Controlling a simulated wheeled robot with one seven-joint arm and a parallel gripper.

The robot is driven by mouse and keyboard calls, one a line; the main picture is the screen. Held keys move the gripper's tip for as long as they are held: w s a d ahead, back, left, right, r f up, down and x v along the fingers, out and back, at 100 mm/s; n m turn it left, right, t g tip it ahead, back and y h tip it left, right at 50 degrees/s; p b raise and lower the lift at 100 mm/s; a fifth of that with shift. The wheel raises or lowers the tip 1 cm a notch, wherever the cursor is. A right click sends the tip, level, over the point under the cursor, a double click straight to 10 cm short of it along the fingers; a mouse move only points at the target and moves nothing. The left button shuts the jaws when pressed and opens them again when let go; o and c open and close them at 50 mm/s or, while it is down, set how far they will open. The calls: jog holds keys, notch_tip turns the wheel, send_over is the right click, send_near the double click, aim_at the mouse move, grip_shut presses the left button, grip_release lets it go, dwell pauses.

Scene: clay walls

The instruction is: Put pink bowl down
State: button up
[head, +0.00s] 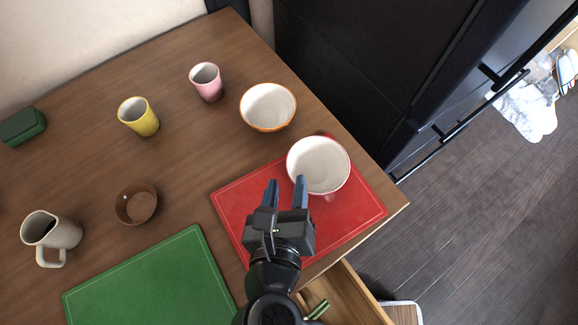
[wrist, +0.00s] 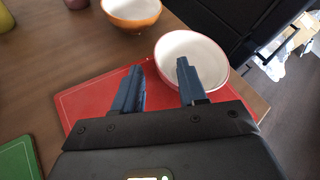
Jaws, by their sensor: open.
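The pink bowl (head: 319,166), white inside with a pinkish outer wall, sits upright on the red cutting board (head: 235,211) near the table's right corner. It also shows in the wrist view (wrist: 205,62), just beyond my fingers. My gripper (head: 286,184) is open and empty, with its two blue fingers on the near left side of the bowl, over the board. In the head view the right fingertip is close to the bowl's rim; I cannot tell whether it touches. In the wrist view the right finger overlaps the bowl's near left edge.
An orange bowl (head: 268,108) stands just behind the pink bowl. A pink cup (head: 207,82), yellow cup (head: 139,117), brown bowl (head: 136,204) and beige mug (head: 50,236) stand further left. A green board (head: 150,284) lies at front left. An open drawer (head: 345,297) is below the front edge.

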jog(key=v, duration=0.5)
jog(key=shift+r, duration=0.1)
jog(key=s+d+r+n+t+h, duration=0.1)
jog(key=s+d+r+n+t, duration=0.1)
jog(key=d+r+n+t, duration=0.4)
jog(key=s+d+r+n+t, duration=0.1)
jog(key=s+d+r+n, duration=0.1)
jog(key=d+r+n, duration=0.65)
jog(key=s+d+f+n+g+y, duration=0.1)
jog(key=s+d+f+n+g, duration=0.1)
jog(key=n, duration=0.7)
jog(key=s+d+f+n+g+y, duration=0.1)
jog(key=s+d+f+n+g, duration=0.2)
jog(key=s+n, duration=0.5)
jog(key=d+f+n, duration=0.1)
jog(key=d+n, duration=0.1)
jog(key=shift+s+d+f+g+y, duration=0.15)
jog(key=shift+d+f+g+y, duration=0.15)
jog(key=shift+d+f, duration=0.1)
